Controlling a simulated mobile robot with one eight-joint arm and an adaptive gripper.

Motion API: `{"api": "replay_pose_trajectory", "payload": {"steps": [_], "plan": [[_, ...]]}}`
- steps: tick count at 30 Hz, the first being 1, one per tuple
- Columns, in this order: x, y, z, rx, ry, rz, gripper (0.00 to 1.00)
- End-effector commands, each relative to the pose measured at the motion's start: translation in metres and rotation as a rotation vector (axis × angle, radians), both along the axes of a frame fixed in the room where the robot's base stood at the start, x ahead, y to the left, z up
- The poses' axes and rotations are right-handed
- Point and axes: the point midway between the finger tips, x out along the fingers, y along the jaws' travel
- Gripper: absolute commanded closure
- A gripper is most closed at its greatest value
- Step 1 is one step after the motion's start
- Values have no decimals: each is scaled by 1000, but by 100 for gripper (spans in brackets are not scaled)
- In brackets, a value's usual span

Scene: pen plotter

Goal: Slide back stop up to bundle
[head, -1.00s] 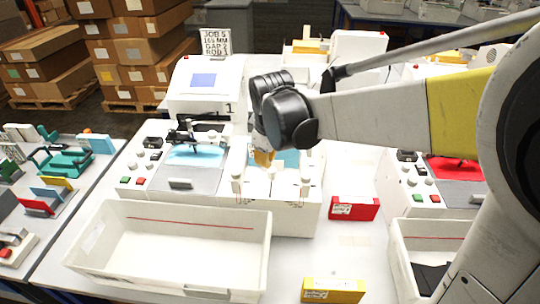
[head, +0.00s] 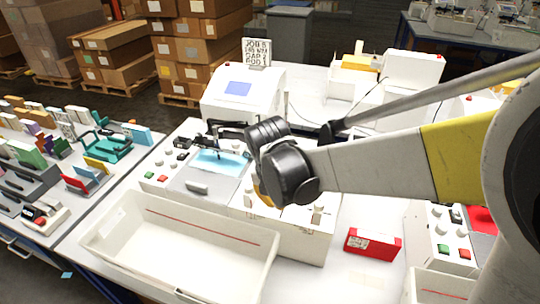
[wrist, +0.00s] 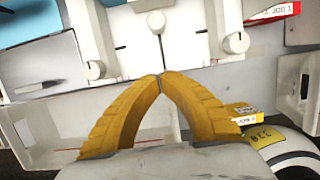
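My gripper (wrist: 161,78) shows in the wrist view as two yellow fingers whose tips meet, with nothing visible between them. They are over the front part of a white machine, below a white knob on a stem (wrist: 156,21). Two more white knobs stand to the left (wrist: 95,70) and right (wrist: 236,42). I cannot tell which of these parts is the back stop, and I cannot make out a bundle.
A white bin (head: 120,262) stands in front of the plotter. A red box (head: 373,245) lies on the table to the right, near another machine (head: 455,232). A side table (head: 70,215) with coloured parts is at the left. Bare table shows around the red box.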

Motion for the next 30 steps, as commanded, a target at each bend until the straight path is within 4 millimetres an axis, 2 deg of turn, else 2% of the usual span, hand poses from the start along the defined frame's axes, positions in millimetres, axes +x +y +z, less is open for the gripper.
{"api": "replay_pose_trajectory", "payload": {"steps": [1,7,10,15,30], "plan": [[3,-1,-15,0,0,-1,100],[13,-5,-55,0,0,-2,100],[29,-12,-50,1,-1,-4,100],[44,-18,-49,0,-1,-3,100],[52,-21,-48,1,0,-3,100]]}}
